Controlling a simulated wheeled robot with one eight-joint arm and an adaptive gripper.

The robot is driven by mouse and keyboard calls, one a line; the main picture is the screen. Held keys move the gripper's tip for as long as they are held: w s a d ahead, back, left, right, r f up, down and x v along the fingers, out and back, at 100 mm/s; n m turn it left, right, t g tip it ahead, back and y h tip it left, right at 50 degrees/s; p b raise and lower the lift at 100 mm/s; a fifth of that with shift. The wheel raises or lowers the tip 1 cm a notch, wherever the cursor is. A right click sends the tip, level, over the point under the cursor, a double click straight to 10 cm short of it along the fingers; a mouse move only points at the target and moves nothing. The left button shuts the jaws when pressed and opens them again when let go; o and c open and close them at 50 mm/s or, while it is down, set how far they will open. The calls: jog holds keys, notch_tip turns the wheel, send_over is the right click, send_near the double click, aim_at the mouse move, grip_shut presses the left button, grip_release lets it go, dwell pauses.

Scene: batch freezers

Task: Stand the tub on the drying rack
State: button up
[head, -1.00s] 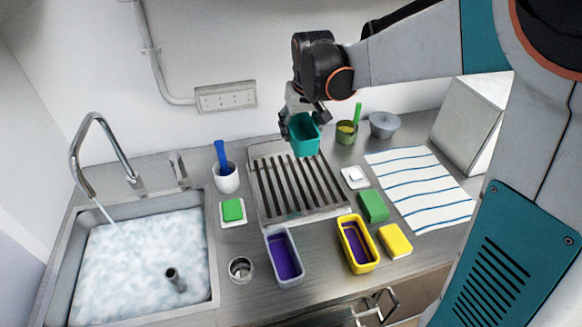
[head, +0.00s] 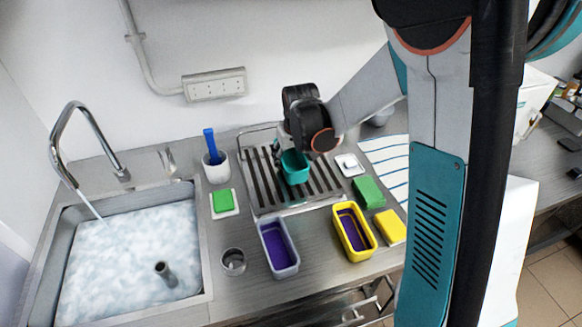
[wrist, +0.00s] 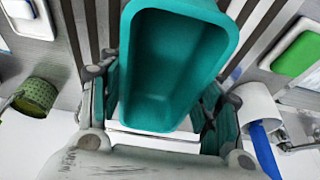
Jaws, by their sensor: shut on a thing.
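The teal tub (head: 294,167) is held upright over the slatted drying rack (head: 262,195); in the wrist view the tub (wrist: 170,65) shows its open, empty inside. The tub is low over the middle of the rack's dark slats. I cannot tell whether its base touches them, as the tub hides that spot.
A sink (head: 205,270) with foamy water lies left. A white pot with a blue brush (head: 210,145), a green sponge (head: 223,201), a purple-lined tub (head: 279,248), a yellow tub (head: 354,231) and more sponges surround the rack. A striped towel (head: 385,160) lies right.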

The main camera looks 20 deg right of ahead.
aim_at(291, 166)
jog(key=shift+f+b, duration=0.4)
jog(key=shift+f, duration=1.45)
jog(key=shift+f, duration=0.1)
jog(key=o, duration=1.2)
jog(key=p+v, duration=0.3)
jog(key=v, duration=0.9)
jog(key=s+r+t, duration=0.1)
jog(key=s+r, duration=0.2)
jog(key=s, duration=0.4)
jog(key=s+r+t, duration=0.1)
jog(key=s+r, duration=0.3)
jog(key=s, duration=0.4)
jog(key=s+r+t, duration=0.1)
jog(key=s+r, duration=0.2)
jog(key=s, duration=0.5)
jog(key=shift+r+t, duration=0.2)
jog(key=shift+t, duration=0.2)
